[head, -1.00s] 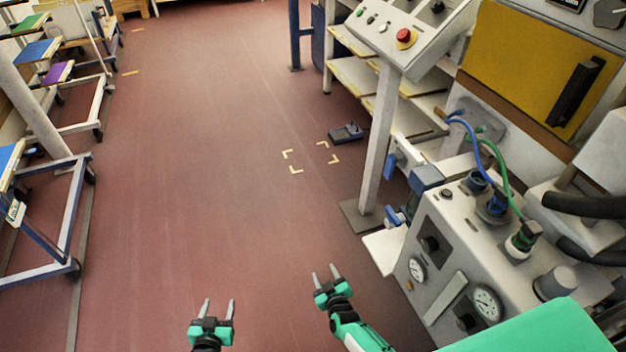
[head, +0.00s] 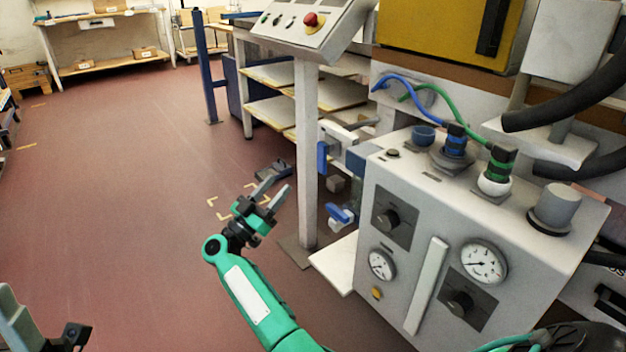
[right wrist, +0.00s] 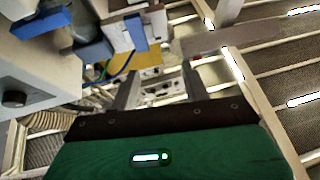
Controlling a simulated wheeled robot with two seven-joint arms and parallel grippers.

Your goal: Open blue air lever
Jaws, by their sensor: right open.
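Two blue handles show on the left side of the grey control box in the head view. The upper blue handle (head: 322,158) hangs upright by a white block. The lower blue lever (head: 340,212) lies slanted on a pale fitting. I cannot tell which is the air lever. My right gripper (head: 274,190) is open and empty, left of both handles and apart from them. In the right wrist view, a blue handle (right wrist: 136,32) on a white block shows beyond the open fingers (right wrist: 160,82). Part of my left gripper (head: 45,335) shows at the lower left; its jaw state is unclear.
The grey control box (head: 420,225) has gauges, knobs and hose plugs. A pale post (head: 307,150) carries a panel with a red button (head: 314,20) and stands near my right gripper. A light plate (head: 338,262) juts out below the lower lever. The floor to the left is clear.

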